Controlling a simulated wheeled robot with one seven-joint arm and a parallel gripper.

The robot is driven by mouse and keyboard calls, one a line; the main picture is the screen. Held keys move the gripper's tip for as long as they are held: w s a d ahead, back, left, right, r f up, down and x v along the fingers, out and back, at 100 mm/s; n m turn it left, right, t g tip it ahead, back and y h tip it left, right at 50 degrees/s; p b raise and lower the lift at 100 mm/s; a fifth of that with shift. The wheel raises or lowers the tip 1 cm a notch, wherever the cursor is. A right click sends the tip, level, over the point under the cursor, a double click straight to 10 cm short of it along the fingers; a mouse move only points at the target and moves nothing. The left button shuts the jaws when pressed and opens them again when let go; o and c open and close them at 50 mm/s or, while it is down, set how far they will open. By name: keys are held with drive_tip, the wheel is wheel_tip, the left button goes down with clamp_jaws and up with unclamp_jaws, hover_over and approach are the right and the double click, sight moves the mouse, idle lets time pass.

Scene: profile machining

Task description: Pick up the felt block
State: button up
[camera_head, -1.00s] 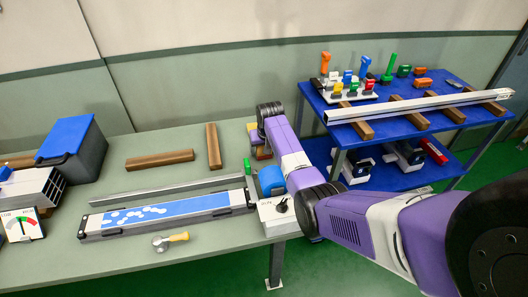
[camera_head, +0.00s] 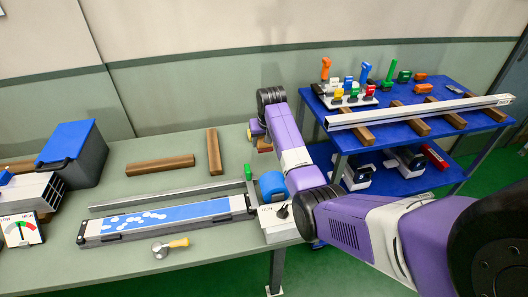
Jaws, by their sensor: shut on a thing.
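My gripper (camera_head: 257,130) is over the far right part of the bench, beside and partly behind my arm. It is small in the head view, and its fingertips are hard to make out. It is shut on a small piece, taken to be the felt block, which my arm and gripper largely hide. A bit of yellow shows at the gripper. A brown block (camera_head: 265,146) lies just below it, partly covered by my arm.
On the bench (camera_head: 140,265) are two wooden bars (camera_head: 160,164), a long blue-topped fixture (camera_head: 165,219), a metal rail (camera_head: 165,193), a yellow-handled tool (camera_head: 170,247) and a dark bin (camera_head: 85,155). A blue cart (camera_head: 400,142) with a long profile (camera_head: 420,112) stands right.

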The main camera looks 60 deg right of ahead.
wheel_tip(320, 180, up, 13)
drive_tip(key=b, duration=0.1)
drive_tip(key=o, duration=0.8)
drive_tip(key=c, duration=0.6)
drive_tip(key=shift+r, duration=0.2)
drive_tip(key=shift+a+r+p, duration=0.1)
drive_tip(key=shift+p, duration=0.35)
